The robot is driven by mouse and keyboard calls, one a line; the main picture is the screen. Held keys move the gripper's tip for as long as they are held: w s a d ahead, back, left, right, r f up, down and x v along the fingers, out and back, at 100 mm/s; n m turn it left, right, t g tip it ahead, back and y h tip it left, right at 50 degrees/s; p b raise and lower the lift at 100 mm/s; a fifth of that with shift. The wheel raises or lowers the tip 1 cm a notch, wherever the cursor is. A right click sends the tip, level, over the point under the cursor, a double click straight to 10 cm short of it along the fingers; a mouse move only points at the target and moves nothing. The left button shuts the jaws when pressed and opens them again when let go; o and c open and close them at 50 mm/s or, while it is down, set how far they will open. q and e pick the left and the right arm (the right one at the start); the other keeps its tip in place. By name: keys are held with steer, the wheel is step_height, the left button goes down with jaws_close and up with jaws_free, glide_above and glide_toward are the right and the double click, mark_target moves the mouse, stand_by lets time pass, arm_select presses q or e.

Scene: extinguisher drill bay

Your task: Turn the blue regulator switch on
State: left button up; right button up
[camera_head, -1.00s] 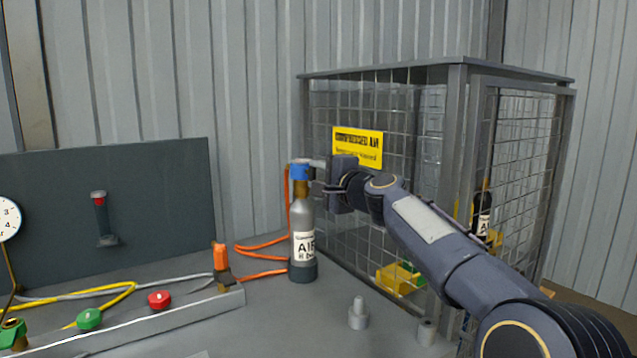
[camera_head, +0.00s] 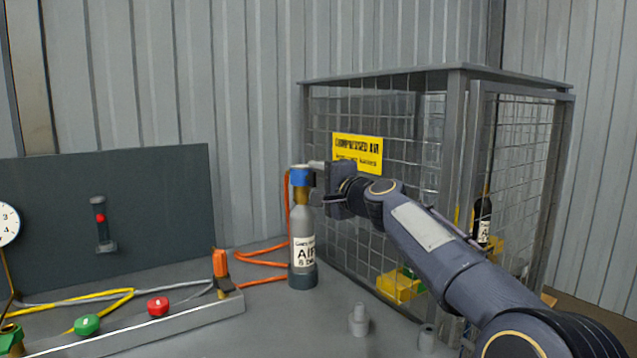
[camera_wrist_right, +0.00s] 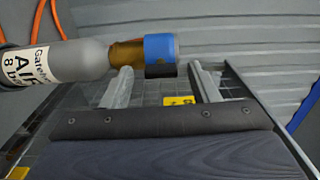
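The blue regulator (camera_head: 300,177) is a blue cap on the brass neck of a grey and dark bottle (camera_head: 303,252) labelled AIR, upright on the bench. My right gripper (camera_head: 318,173) is right at the blue cap, coming from its right. In the right wrist view, its two fingers (camera_wrist_right: 160,70) are spread apart, and the blue cap (camera_wrist_right: 161,48) is between or just beyond their tips. I cannot tell whether they touch it. The bottle (camera_wrist_right: 70,70) lies across the left of that view. My left gripper is not in view.
A wire-mesh cage (camera_head: 385,215) with a yellow sign (camera_head: 358,152) stands close behind the gripper and bottle. Orange hose (camera_head: 262,262) runs left of the bottle. A rail with green (camera_head: 87,324) and red (camera_head: 158,306) knobs is at front left. A grey peg (camera_head: 359,319) stands in front.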

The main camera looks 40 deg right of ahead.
steer(key=s, duration=0.7)
steer(key=shift+s+a+b, duration=0.35)
steer(key=shift+s+a, duration=0.05)
steer(key=shift+a, duration=0.05)
stand_by(0.4)
